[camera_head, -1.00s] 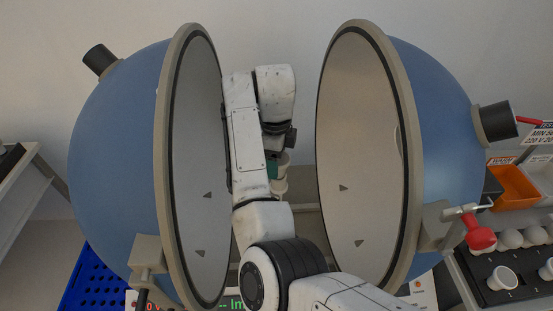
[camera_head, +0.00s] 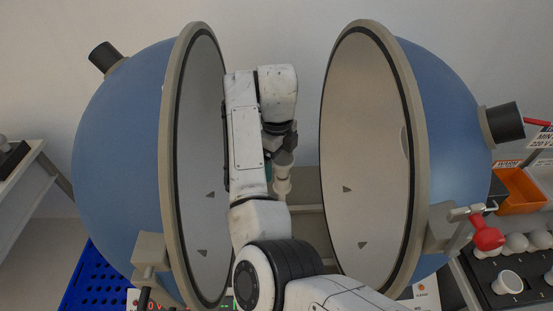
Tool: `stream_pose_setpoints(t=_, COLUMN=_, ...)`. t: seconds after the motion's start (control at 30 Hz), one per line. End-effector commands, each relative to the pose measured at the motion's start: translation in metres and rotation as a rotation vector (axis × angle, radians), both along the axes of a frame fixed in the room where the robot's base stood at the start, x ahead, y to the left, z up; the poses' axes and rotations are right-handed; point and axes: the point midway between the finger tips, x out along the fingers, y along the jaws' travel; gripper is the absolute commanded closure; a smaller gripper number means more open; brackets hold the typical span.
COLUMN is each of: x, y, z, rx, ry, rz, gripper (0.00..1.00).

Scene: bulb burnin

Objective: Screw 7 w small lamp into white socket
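My gripper (camera_head: 283,160) is between the two open halves of a blue sphere, partly hidden behind my white arm. A pale, whitish piece (camera_head: 282,186) stands directly below it; I cannot tell whether this is the white socket, the small lamp or both together. A bit of teal (camera_head: 268,173) shows beside my arm at the same height. The fingertips are too small and too covered to tell whether they are open or shut, or whether they hold a lamp.
The left half-sphere (camera_head: 120,165) and right half-sphere (camera_head: 455,150) stand close on both sides of my arm. At the right are an orange bin (camera_head: 522,190), a red-knobbed clamp (camera_head: 487,236), several white bulbs (camera_head: 517,242) and a white cup-like piece (camera_head: 507,282). A blue perforated crate (camera_head: 88,275) lies lower left.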

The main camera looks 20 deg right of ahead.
Motion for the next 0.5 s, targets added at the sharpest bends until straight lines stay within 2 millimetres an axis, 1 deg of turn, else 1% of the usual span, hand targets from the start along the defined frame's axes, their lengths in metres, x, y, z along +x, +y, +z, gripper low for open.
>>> stream_pose_setpoints(t=0.33, x=-0.0003, y=-0.0019, z=0.0000, rx=-0.002, ry=0.000, rz=0.004, gripper=0.14)
stream_pose_setpoints(t=0.43, x=-0.0011, y=-0.0030, z=0.0022, rx=-0.003, ry=0.001, rz=0.073, gripper=0.14)
stream_pose_setpoints(t=0.5, x=-0.0018, y=-0.0039, z=-0.0003, rx=-0.003, ry=0.000, rz=0.163, gripper=0.14)
